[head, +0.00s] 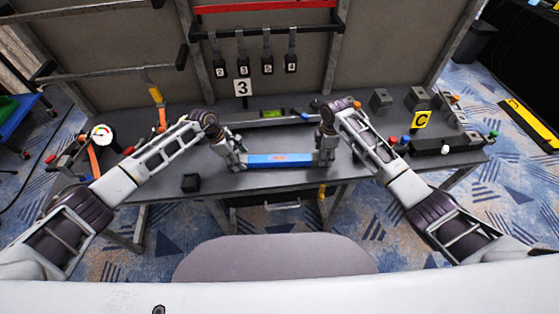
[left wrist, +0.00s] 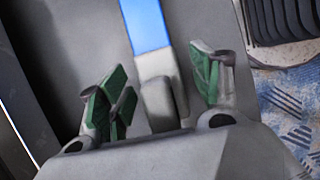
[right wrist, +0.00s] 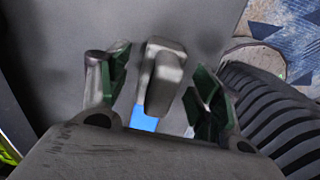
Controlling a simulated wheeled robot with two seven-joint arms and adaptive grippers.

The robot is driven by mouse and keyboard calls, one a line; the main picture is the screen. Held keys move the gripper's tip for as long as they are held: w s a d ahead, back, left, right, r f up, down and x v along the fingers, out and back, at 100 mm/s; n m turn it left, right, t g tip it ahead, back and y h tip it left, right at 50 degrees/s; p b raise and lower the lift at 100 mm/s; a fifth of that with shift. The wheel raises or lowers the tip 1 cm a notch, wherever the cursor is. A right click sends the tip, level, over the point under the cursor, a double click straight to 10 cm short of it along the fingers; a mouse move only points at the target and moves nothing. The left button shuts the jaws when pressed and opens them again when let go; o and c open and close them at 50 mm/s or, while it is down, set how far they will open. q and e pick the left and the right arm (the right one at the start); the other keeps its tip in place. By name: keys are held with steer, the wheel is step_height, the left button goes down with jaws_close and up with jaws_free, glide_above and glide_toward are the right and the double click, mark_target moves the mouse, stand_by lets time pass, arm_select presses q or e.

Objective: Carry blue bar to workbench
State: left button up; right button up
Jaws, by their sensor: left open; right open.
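The blue bar (head: 280,160) lies on the dark grey workbench (head: 220,182), near its front edge, with a light grey end piece on each end. My left gripper (head: 238,158) is open at the bar's left end. In the left wrist view the grey end piece (left wrist: 158,90) stands between its green-padded fingers (left wrist: 160,92), with a gap to either side. My right gripper (head: 327,154) is open at the bar's right end. In the right wrist view the other end piece (right wrist: 163,80) sits between the fingers (right wrist: 160,90). Whether any finger touches is unclear.
A level-like tool (head: 285,114) lies behind the bar. Tools hang above on a rail.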

arm_select(q)
steer(key=shift+x, duration=1.1)
arm_select(e)
steer(key=shift+f, duration=1.1)
arm_select(q)
jaws_close()
arm_select(e)
jaws_close()
arm_select(q)
steer(key=shift+w+r, duration=0.1)
arm_select(e)
steer(key=shift+r, duration=0.1)
